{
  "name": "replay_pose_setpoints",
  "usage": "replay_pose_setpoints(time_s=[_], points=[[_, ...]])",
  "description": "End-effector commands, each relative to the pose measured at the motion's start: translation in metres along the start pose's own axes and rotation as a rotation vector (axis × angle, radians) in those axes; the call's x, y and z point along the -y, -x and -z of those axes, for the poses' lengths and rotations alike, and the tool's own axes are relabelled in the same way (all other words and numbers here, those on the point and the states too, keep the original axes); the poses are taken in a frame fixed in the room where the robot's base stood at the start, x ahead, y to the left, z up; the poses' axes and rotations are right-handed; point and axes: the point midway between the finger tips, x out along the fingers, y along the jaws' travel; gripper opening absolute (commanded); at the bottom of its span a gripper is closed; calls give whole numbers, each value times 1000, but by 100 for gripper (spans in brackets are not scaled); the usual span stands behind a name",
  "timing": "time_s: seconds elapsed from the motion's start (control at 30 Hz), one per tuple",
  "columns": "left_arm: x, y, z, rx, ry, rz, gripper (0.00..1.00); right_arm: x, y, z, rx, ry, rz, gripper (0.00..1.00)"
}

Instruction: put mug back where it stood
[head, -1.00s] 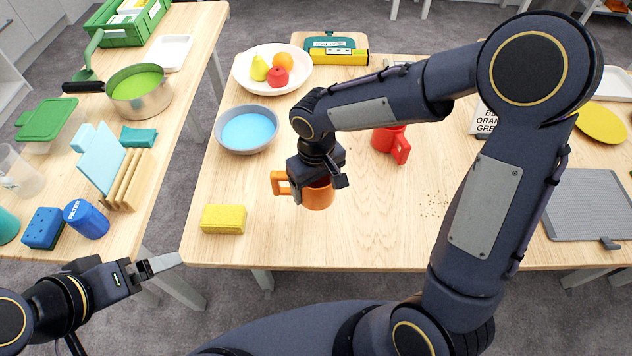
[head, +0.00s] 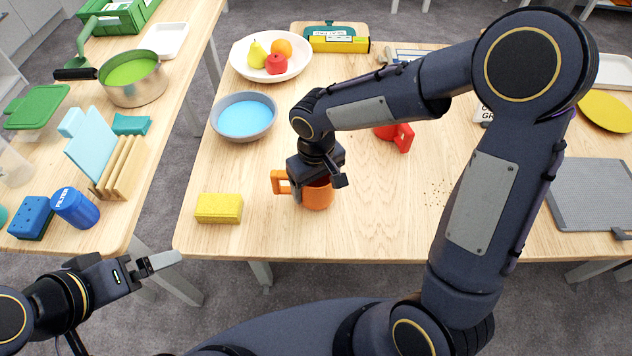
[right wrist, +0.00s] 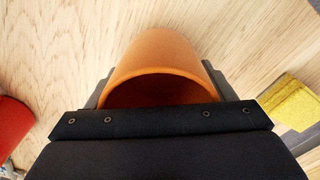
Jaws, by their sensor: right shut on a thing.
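The orange mug (head: 318,197) is in my right gripper (head: 316,182), above the front left part of the wooden table (head: 262,222). Its handle points left in the head view. In the right wrist view the mug (right wrist: 160,62) sits between the two dark fingers, and its opening faces the camera. I cannot tell whether its base touches the table. A red mug (head: 403,138) stands behind and to the right, partly hidden by my right arm. My left gripper (head: 160,262) is empty, off the table's front left; its jaw gap is unclear.
A yellow sponge (head: 219,208) lies left of the orange mug. A blue-filled bowl (head: 245,118) and a fruit plate (head: 245,68) are behind it. Dark crumbs (head: 437,193) lie to the right. A grey mat (head: 592,195) is at the far right. A side table holds a pot (head: 133,78) and a rack.

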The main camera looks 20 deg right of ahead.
Motion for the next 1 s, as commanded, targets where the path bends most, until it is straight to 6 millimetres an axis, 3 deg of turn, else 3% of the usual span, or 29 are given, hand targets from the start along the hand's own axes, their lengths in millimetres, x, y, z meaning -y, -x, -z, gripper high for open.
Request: replay_pose_setpoints(time_s=[0.8,0.83,1.0], points=[[5,-12,-6,0,0,0,100,0,-16,0,-1,1,0,39],[5,-11,-5,0,0,0,100,0,-15,0,-1,0,0,80],[5,-10,-5,0,0,0,100,0,-14,0,-1,0,0,100]])
